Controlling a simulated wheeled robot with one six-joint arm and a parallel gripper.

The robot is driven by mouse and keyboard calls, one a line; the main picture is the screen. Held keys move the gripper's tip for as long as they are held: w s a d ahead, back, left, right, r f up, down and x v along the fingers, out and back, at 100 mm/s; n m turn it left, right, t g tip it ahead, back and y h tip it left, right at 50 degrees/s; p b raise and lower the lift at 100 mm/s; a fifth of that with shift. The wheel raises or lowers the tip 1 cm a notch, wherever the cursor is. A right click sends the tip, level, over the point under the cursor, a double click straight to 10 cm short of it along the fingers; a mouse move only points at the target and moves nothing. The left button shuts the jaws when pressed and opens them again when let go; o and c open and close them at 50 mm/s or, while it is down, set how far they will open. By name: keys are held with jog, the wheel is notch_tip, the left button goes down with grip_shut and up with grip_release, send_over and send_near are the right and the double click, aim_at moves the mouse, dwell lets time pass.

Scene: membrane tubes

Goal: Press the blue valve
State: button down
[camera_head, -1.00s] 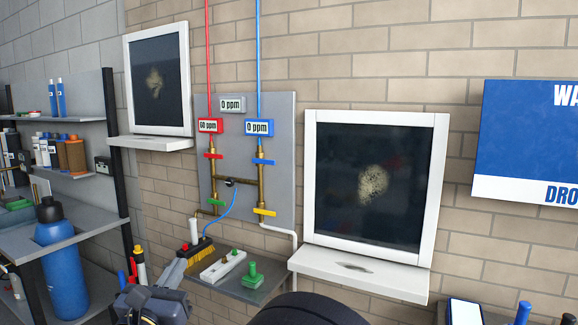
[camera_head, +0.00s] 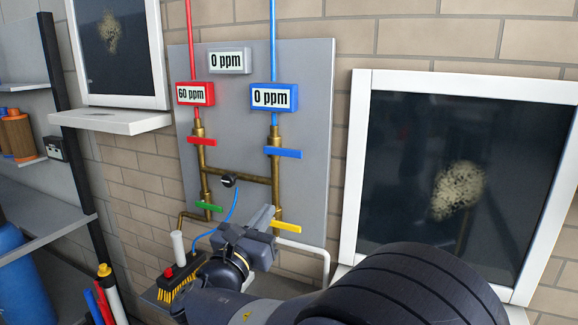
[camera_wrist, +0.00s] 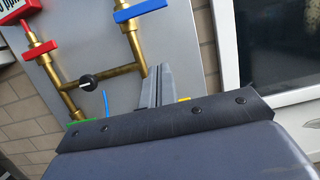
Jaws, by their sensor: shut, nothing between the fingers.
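The blue valve (camera_head: 283,152) is a flat blue handle on the right-hand brass pipe, below the blue 0 ppm display (camera_head: 273,97). It sits level, sticking out to the right of its pipe. In the wrist view the blue valve (camera_wrist: 140,11) is at the top, beyond the fingers. My gripper (camera_head: 262,216) is shut and empty. It is below the blue valve, near the yellow valve (camera_head: 287,227), and apart from the blue one. In the wrist view the closed fingers of my gripper (camera_wrist: 156,80) point up toward the panel and partly hide the yellow valve.
A red valve (camera_head: 202,141) and a green valve (camera_head: 210,206) are on the left pipe. A black knob (camera_head: 228,181) sits on the cross pipe. A framed window (camera_head: 360,170) is at the right.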

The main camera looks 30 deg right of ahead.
aim_at(283, 152)
jog(key=w+d+r+p, duration=0.2)
jog(key=w+d+r, duration=0.4)
jog(key=d, duration=0.1)
jog(key=shift+d+r, duration=0.2)
jog(key=shift+d, duration=0.1)
dwell(0.4)
jog(key=shift+r+p, duration=0.15)
jog(key=shift+p, duration=0.35)
